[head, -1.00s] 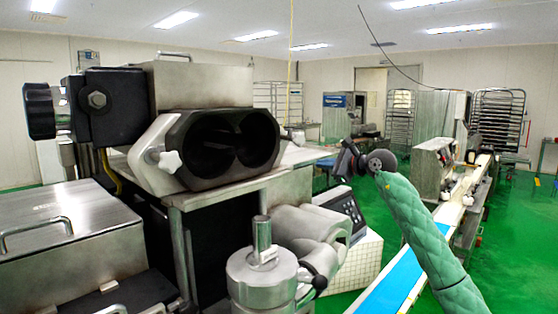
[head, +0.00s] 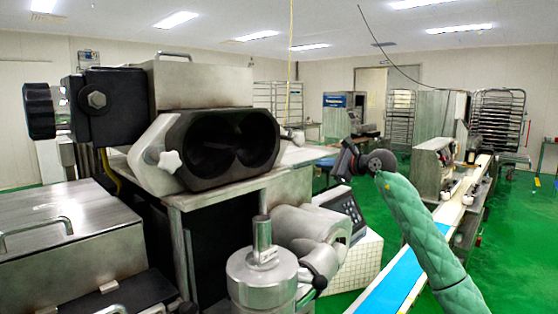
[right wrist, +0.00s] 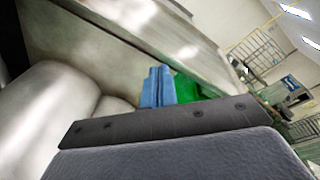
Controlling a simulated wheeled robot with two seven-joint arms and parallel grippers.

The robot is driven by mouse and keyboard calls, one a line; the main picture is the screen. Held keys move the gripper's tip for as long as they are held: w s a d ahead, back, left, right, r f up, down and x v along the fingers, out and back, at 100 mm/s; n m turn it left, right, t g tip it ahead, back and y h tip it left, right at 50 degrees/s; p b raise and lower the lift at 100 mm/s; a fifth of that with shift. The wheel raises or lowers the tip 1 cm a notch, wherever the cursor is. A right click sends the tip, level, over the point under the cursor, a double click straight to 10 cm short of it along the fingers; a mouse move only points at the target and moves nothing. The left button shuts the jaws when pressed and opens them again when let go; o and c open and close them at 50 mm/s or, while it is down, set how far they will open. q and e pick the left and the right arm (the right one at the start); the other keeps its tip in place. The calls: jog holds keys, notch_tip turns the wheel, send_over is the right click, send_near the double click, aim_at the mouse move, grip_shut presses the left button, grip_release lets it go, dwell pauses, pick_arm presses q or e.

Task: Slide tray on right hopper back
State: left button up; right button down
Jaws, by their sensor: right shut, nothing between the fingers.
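The encrusting machine fills the left and middle of the head view. Its upper steel box (head: 200,85) carries a black block (head: 225,145) with a double round opening that faces me. A flat steel top (head: 300,156) extends to the right beside the block. I cannot tell for certain which part is the tray. My right gripper (head: 343,161) is shut and empty, just beyond the right end of this top and apart from the black block. In the right wrist view, steel surfaces (right wrist: 120,45) lie close ahead. My left gripper is not in view.
A steel cylinder (head: 262,275) stands in front of the machine. A control panel (head: 345,213) sits to its right. A blue conveyor belt (head: 390,292) runs under my right arm. Green floor (head: 515,235) is open on the right, with racks (head: 498,120) behind.

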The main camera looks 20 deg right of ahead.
aim_at(306, 162)
jog(key=shift+w, duration=0.1)
dwell(0.3)
jog(key=shift+r+p+x, duration=0.2)
jog(key=shift+p+x, duration=0.1)
jog(key=shift+x, duration=1.05)
jog(key=shift+r+p+x, duration=0.25)
jog(key=shift+x, duration=1.1)
jog(key=shift+r+p+x, duration=0.15)
jog(key=shift+r+x, duration=0.05)
jog(key=shift+x, duration=1.15)
jog(key=shift+r+p+x, duration=0.15)
jog(key=shift+r+x, duration=0.1)
jog(key=shift+x, duration=1.1)
jog(key=shift+r+p+x, duration=0.15)
jog(key=shift+r+x, duration=0.05)
jog(key=shift+x, duration=1.15)
jog(key=shift+w+a, duration=0.1)
jog(key=shift+a, duration=0.05)
